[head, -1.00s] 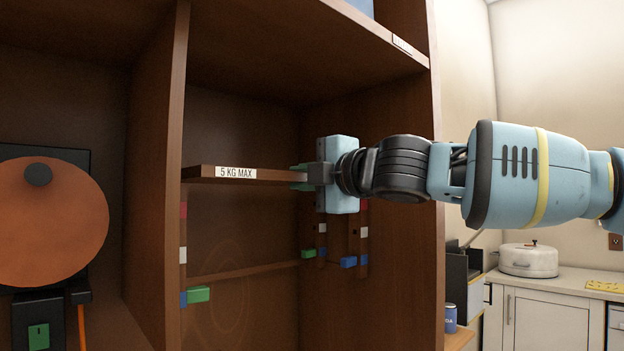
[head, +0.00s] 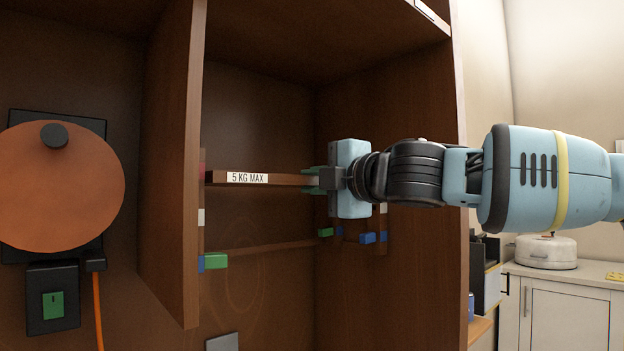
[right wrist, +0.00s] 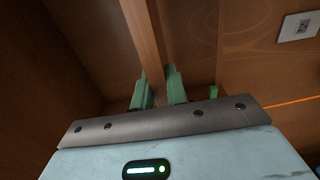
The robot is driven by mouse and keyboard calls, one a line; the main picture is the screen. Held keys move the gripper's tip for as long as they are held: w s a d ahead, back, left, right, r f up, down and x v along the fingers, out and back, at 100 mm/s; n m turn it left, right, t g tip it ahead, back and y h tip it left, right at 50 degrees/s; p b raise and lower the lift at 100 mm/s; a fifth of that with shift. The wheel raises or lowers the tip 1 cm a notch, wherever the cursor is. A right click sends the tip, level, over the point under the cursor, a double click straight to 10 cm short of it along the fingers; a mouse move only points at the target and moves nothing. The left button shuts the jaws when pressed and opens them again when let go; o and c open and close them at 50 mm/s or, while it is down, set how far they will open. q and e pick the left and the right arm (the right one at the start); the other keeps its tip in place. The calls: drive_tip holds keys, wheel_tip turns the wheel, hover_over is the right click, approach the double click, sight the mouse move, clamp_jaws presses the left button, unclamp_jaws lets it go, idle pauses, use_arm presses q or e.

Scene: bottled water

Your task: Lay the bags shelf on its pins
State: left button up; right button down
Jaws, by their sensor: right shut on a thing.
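The bags shelf (head: 290,180) is a thin brown board with a white "5 KG MAX" label, held roughly level inside the open cabinet bay. My right gripper (head: 314,181) is shut on its right part; in the right wrist view the green fingers (right wrist: 159,90) sit either side of the board (right wrist: 146,35). A green pin (head: 215,261) on the left wall is below the shelf, with a clear gap. On the right side are another green pin (head: 325,232) and a blue pin (head: 367,238), also lower than the shelf. My left gripper is not in view.
The divider (head: 172,150) bounds the bay at left, close to the shelf's left end. The right cabinet wall (head: 420,270) is beside my gripper. An orange disc (head: 60,190) and switch box (head: 52,298) are left of the divider. A white pot (head: 545,251) stands on the far counter.

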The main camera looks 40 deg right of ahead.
wheel_tip(320, 180, down, 9)
drive_tip(key=b, duration=0.6)
idle(0.3)
drive_tip(key=shift+r, duration=0.1)
idle(0.5)
drive_tip(key=c, duration=1.3)
unclamp_jaws()
drive_tip(key=s, duration=0.5)
drive_tip(key=s+p, duration=0.1)
drive_tip(key=s, duration=0.2)
drive_tip(key=shift+d, duration=0.25)
